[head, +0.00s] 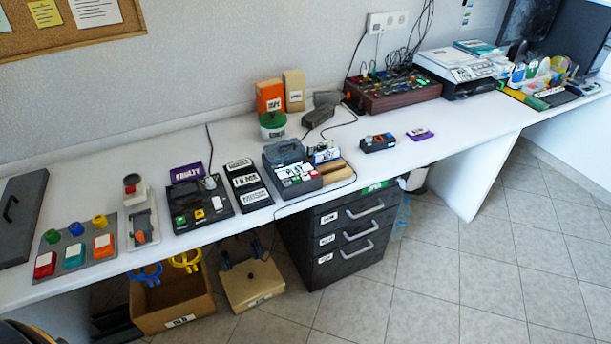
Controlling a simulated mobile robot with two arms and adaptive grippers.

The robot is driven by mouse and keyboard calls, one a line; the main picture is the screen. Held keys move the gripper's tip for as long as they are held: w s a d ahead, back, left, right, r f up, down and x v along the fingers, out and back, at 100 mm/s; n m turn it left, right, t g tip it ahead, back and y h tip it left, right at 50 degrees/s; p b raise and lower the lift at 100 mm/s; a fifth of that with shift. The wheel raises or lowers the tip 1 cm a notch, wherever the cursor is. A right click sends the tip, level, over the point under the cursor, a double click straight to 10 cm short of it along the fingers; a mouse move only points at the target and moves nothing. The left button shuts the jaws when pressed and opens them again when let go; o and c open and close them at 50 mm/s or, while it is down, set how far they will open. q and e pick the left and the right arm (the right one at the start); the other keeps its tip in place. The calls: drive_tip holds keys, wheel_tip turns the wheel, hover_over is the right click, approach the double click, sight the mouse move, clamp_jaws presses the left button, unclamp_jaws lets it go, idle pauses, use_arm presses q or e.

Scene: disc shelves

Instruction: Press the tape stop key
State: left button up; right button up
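A dark grey box-shaped device (316,184) sits near the front edge of the long white desk, around the middle of the view. It has a raised grey lid part at the back, a white label that seems to read PLAY, and a row of small coloured keys at its front. It looks like a tape player. The keys are too small to tell which one is the stop key.
Left of it are black labelled blocks (246,181), a black keyed device (198,203) and a coloured button panel (75,250). A small dark button box (377,143) lies to the right. Below are a black drawer unit (347,238) and cardboard boxes (178,316). The tiled floor in front is clear.

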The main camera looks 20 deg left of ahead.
use_arm(q)
clamp_jaws()
idle(1.0)
